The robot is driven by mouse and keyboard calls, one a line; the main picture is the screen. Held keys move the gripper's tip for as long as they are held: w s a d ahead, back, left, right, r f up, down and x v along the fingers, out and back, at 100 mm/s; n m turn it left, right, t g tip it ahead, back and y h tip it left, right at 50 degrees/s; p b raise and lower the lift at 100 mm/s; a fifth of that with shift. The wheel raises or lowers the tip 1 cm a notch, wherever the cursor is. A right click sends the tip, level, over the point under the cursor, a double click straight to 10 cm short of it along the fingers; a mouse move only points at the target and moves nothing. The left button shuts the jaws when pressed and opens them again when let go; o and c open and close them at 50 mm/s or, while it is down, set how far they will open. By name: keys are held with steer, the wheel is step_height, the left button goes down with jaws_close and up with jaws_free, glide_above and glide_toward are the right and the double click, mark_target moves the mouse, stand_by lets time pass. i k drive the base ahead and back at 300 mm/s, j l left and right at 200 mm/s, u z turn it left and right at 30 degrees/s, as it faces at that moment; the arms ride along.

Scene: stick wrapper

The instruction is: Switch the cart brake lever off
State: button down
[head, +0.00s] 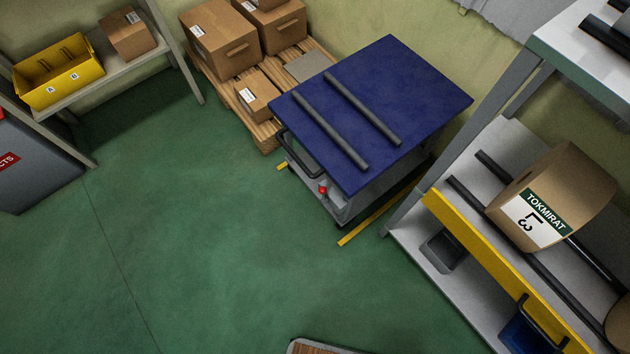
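The cart (423,100) stands near the back wall, with a blue top and two dark bars lying across it. A dark push handle (300,155) is on its near left end. A small red knob (323,190) shows low on that same end, below the blue top; it looks like the end of the brake lever. The lever's arm is too small to tell its position. My gripper is not in view.
A pallet (265,136) with cardboard boxes (219,38) stands left of the cart. A shelf rack with a yellow beam (500,262) and a cardboard box (566,186) is at the right. A yellow bin (58,84) sits on a left shelf. Open green floor (210,240) lies before the cart.

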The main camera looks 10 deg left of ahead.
mark_target(322, 190)
steer(key=i+j, duration=0.4)
steer(key=j, duration=0.15)
steer(key=i+j, duration=0.1)
steer(key=j, duration=0.45)
steer(key=i+j, duration=0.1)
steer(key=j, duration=0.45)
steer(key=i+j, duration=0.1)
steer(key=j, duration=0.45)
steer(key=i+j+z, duration=0.1)
steer(key=j, duration=0.4)
